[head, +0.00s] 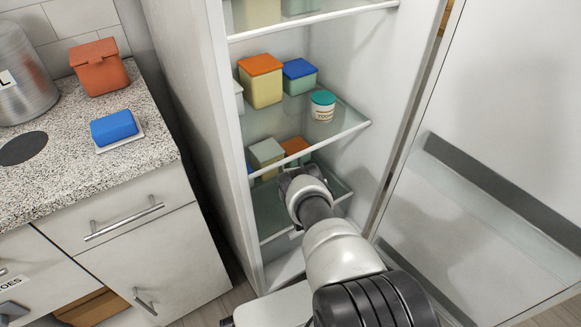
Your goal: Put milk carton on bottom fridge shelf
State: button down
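The fridge stands open, and its bottom shelf (268,212) shows as a glass plate with a pale front rim. My arm reaches into the fridge, and my gripper (291,178) is at its far end, over the bottom shelf and below the middle shelf's front edge. The wrist hides the fingers, so I cannot see whether they are open or hold anything. I cannot make out a milk carton in this view; it may be hidden behind my wrist.
Containers (266,152) stand at the back of the bottom shelf. The middle shelf (335,133) above holds several tubs. The open fridge door (480,150) is at the right.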

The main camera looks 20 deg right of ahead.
jog(key=c, duration=0.7)
grip_release()
jog(key=shift+f, duration=0.15)
jog(key=shift+s+r, duration=0.25)
jog(key=shift+s, duration=0.1)
jog(key=s+p, duration=0.1)
jog(key=s, duration=0.2)
jog(key=s+a+p, duration=0.1)
jog(key=s, duration=0.3)
jog(key=s+a+p, duration=0.1)
jog(key=s+p, duration=0.1)
jog(key=s, duration=0.2)
jog(key=shift+s+a+f, duration=0.1)
jog(key=shift+a, duration=0.1)
